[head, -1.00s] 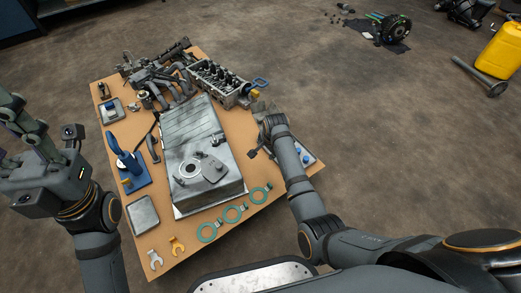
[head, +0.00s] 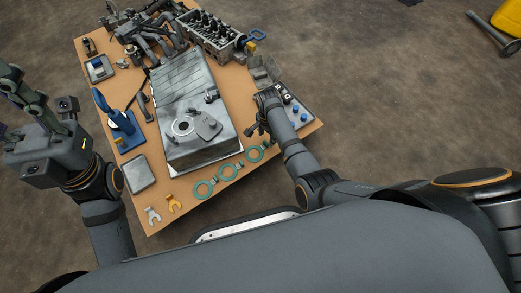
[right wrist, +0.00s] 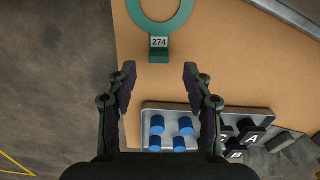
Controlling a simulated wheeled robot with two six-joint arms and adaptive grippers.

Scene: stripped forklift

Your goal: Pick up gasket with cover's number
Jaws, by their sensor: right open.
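Three green ring gaskets lie in a row along the table's near edge: left (head: 203,189), middle (head: 228,171) and right (head: 254,153). In the right wrist view one green gasket (right wrist: 160,22) shows a tag reading 274, just beyond the fingertips. My right gripper (right wrist: 158,76) is open and empty, with the tag centred between its fingers; it also shows in the head view (head: 252,128) near the right gasket. A grey cover (head: 208,126) lies on the metal box; its number is too small to read. My left gripper (head: 28,100) is off the table's left side; its jaw opening is unclear.
A grey tray (right wrist: 208,113) with blue pegs and black lettered blocks lies close to my right fingers. The large metal box (head: 180,80) fills the table's middle.

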